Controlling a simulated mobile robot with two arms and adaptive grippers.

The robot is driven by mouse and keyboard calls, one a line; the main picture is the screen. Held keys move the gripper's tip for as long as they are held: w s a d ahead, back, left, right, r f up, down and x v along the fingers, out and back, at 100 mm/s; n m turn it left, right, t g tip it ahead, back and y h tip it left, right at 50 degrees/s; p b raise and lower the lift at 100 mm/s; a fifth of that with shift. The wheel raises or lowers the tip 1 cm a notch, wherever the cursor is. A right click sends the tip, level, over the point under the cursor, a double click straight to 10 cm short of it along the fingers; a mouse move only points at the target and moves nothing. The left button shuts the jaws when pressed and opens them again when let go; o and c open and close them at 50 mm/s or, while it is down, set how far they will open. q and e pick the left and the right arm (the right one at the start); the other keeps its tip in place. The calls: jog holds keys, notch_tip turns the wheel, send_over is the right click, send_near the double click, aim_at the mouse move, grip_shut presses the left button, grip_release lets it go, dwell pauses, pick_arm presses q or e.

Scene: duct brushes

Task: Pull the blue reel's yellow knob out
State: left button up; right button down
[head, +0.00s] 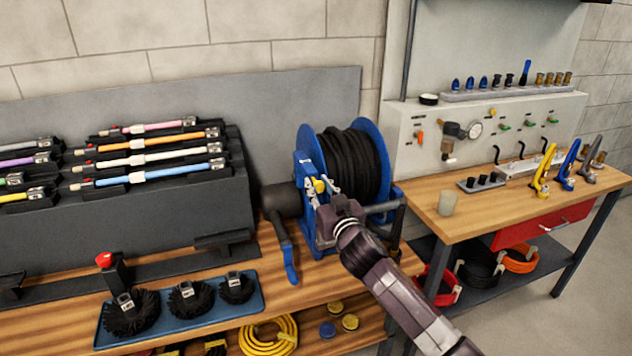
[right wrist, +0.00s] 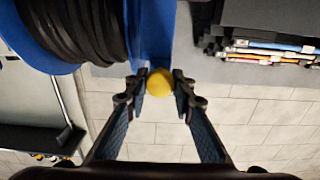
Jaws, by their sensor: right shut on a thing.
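The blue reel (head: 372,135) stands on the wooden bench with black hose wound on it. Its yellow knob (head: 319,186) shows on the near side of the reel's frame, beside my right gripper (head: 322,199). In the right wrist view the yellow knob (right wrist: 160,82) sits between the two fingertips, which touch it from both sides. My right gripper is shut on the knob. The blue reel (right wrist: 155,30) fills the top left of that view, with the knob close against its blue frame. My left gripper is in neither view.
A crank with a blue handle (head: 291,265) hangs left of the gripper. A blue tray (head: 250,306) with black brushes lies at the front. A rack (head: 180,213) of coloured rods stands left. A second bench (head: 432,200) with a clear cup (head: 447,203) stands right.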

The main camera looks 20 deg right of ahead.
jog(key=shift+s+f, duration=0.1)
jog(key=shift+s, duration=0.2)
jog(key=shift+f, duration=0.1)
jog(key=c, duration=2)
grip_release()
jog(key=o, duration=0.3)
jog(key=shift+s+r, duration=0.1)
jog(key=shift+r, duration=0.1)
jog(key=shift+o, duration=0.2)
jog(key=s, duration=1.2)
jog(key=shift+d, duration=0.25)
